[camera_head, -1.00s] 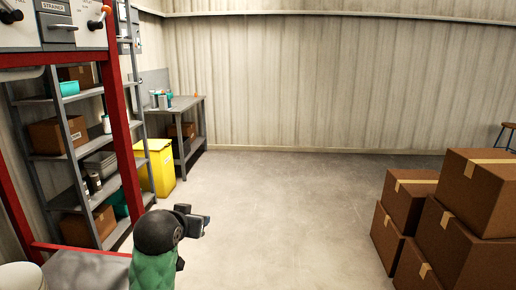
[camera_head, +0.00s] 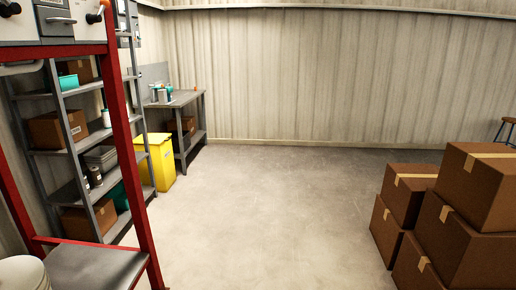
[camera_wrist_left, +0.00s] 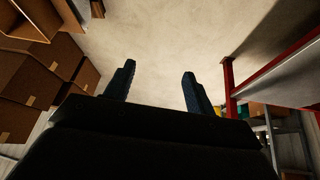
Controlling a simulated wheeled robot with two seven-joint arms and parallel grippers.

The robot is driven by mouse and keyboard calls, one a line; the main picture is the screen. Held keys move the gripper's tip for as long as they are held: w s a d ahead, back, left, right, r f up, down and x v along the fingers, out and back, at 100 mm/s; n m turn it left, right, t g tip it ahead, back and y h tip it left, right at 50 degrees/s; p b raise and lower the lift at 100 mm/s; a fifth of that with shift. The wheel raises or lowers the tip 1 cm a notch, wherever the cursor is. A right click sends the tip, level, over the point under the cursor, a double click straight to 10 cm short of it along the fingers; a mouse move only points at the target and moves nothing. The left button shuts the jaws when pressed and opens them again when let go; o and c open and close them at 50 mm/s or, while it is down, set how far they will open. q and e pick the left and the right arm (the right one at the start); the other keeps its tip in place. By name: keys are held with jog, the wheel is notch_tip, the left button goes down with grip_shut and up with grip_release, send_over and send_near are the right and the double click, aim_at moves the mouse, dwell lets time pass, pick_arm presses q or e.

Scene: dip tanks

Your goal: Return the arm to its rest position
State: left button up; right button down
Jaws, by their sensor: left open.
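My left gripper (camera_wrist_left: 158,88) shows in the left wrist view, with its two dark fingers spread apart and nothing between them. Bare floor lies beyond the fingertips. The head view shows neither of my grippers and no arm.
A red frame (camera_head: 133,150) with a grey shelf (camera_head: 95,268) stands at the left. Behind it are grey shelving (camera_head: 75,142), a yellow bin (camera_head: 160,163) and a workbench (camera_head: 186,100). Cardboard boxes (camera_head: 455,215) are stacked at the right. The middle floor (camera_head: 270,210) is clear.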

pick_arm(q)
jog(key=s+f+g, duration=0.1)
jog(key=s+f, duration=0.3)
jog(key=s, duration=0.3)
jog(key=s+f+g, duration=0.2)
jog(key=s+f, duration=0.2)
jog(key=s, duration=0.3)
jog(key=shift+f, duration=0.3)
jog(key=shift+s, duration=0.1)
